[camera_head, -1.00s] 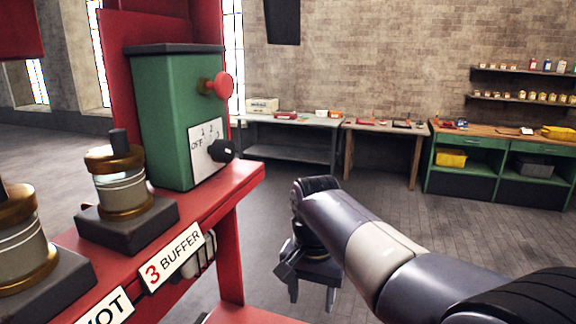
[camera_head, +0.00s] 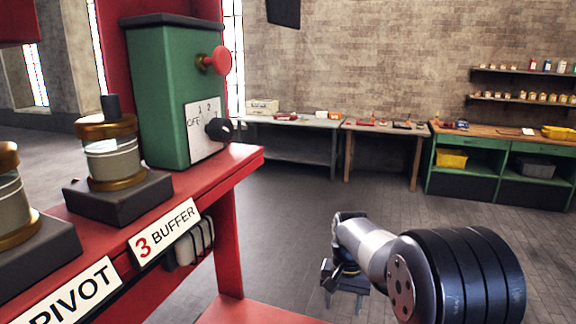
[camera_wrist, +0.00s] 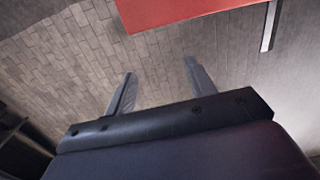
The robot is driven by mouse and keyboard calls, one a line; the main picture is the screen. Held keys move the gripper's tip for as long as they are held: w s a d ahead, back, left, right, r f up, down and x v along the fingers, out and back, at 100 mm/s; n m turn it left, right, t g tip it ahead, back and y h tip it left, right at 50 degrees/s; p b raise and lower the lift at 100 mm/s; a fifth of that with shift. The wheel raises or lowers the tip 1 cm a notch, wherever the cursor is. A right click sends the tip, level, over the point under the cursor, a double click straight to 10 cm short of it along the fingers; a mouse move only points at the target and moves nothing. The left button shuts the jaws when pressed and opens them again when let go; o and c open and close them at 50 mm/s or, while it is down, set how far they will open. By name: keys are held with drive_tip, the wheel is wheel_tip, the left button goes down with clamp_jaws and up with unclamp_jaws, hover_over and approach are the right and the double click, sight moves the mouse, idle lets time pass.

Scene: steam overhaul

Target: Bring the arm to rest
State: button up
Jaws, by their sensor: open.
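My gripper (camera_head: 346,300) hangs low at the end of my folded arm, in the lower right of the head view, right of the red bench. It points down over the grey floor. In the wrist view its two fingers (camera_wrist: 158,82) stand well apart with nothing between them. Below and beyond them are the brick-patterned floor and, at the top, a red panel (camera_wrist: 190,10). My gripper touches nothing that I can see.
The red bench (camera_head: 222,172) stands close on the left. It carries a green control box (camera_head: 160,95) with a red knob (camera_head: 217,60) and a black selector (camera_head: 219,129), and brass-ringed gauges (camera_head: 110,155). Worktables (camera_head: 290,121) line the back wall. Open floor lies between.

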drive_tip(key=shift+w+d+f, duration=0.35)
drive_tip(key=shift+d+f, duration=0.2)
drive_tip(key=shift+f, duration=0.25)
drive_tip(key=shift+w+d+f, duration=0.35)
drive_tip(key=shift+d+f, duration=0.15)
drive_tip(key=shift+f, duration=0.3)
